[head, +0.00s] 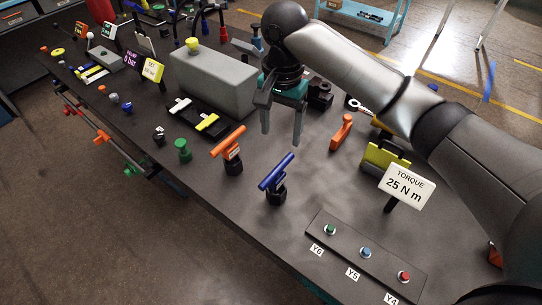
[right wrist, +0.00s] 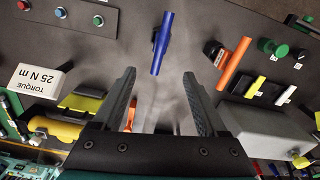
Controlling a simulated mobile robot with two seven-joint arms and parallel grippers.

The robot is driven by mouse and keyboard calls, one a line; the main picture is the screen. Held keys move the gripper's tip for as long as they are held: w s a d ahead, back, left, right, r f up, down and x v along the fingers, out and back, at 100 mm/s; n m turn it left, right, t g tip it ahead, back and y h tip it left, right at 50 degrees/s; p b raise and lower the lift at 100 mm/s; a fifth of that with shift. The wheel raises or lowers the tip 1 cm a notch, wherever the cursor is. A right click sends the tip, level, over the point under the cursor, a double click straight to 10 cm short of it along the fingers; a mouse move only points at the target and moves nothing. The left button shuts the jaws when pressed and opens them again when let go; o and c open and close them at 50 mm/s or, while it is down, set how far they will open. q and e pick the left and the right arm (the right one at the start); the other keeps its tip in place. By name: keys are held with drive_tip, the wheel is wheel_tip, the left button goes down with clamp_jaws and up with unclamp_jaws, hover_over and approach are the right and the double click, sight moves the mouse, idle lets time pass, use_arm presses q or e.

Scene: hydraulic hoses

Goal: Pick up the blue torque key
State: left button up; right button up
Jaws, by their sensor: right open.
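The blue torque key (head: 276,172) is a blue bar handle on a short black base, standing on the dark table in front of my right gripper. It also shows in the right wrist view (right wrist: 162,43), upper middle, just beyond the fingertips. My right gripper (head: 281,125) is open, pointing down, with nothing between its fingers; it is above the table and apart from the key. Its two fingers show in the right wrist view (right wrist: 157,80). An orange key (head: 228,142) of like shape stands left of the blue one. My left gripper is not in view.
A strip with several buttons (head: 366,253) lies near the front edge. A "TORQUE 25 N m" sign (head: 407,186) stands right of the key. A large grey block (head: 212,82) and a green knob (head: 183,149) are to the left. An orange handle (head: 341,132) stands behind.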

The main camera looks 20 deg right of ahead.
sight(277, 169)
drive_tip(key=f, duration=0.6)
drive_tip(key=f+b, duration=0.1)
drive_tip(key=f, duration=0.2)
drive_tip(key=shift+s, duration=0.4)
drive_tip(key=shift+a+f+b, duration=0.2)
drive_tip(key=shift+f, duration=1.3)
drive_tip(key=shift+a+f+b, duration=0.2)
drive_tip(key=shift+f, duration=1.3)
drive_tip(key=shift+c, duration=0.2)
clamp_jaws()
drive_tip(key=shift+r, duration=0.1)
